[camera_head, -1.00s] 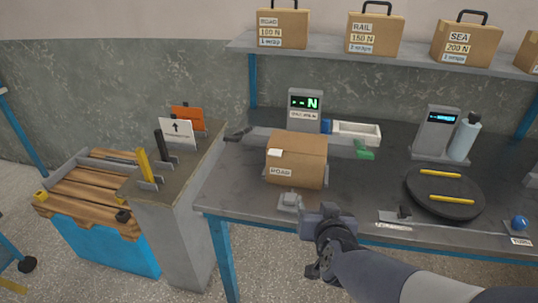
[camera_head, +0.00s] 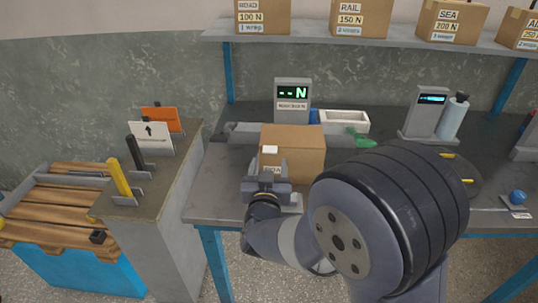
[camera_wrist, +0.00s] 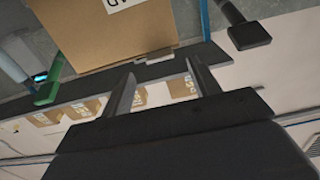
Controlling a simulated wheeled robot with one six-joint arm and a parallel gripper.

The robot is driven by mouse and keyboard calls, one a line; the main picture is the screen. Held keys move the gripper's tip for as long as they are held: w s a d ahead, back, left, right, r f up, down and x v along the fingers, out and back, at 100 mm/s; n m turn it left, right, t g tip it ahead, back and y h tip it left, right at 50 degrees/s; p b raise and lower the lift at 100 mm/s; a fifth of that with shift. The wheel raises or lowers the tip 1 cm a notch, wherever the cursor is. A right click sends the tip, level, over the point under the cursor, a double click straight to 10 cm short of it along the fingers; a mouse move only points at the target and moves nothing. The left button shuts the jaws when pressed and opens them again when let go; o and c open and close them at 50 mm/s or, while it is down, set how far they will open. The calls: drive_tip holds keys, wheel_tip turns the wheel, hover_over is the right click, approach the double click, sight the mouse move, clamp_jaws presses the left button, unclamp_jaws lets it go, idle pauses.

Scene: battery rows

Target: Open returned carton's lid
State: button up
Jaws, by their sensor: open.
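The brown carton (camera_head: 300,148) stands on the dark bench, and its top looks closed. A small pale patch (camera_head: 270,150) shows on its upper front, and a white label lower down is mostly hidden by my gripper. My gripper (camera_head: 266,172) is in front of the carton's lower left front, and its fingers point towards it. In the wrist view my gripper (camera_wrist: 161,80) is open with nothing held between its fingers. The carton (camera_wrist: 110,38) fills the upper left there, with a small grey tab (camera_wrist: 155,62) at its edge close to the fingers. Contact cannot be told.
A display post (camera_head: 292,98) stands behind the carton. A white tray (camera_head: 344,122) and a green-handled tool (camera_head: 362,138) lie behind right. A side stand (camera_head: 165,180) with upright tools is at left. Labelled boxes (camera_head: 362,18) line the shelf above. My arm hides the right bench front.

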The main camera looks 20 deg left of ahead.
sight(270, 153)
drive_tip(key=shift+x, duration=2.3)
clamp_jaws()
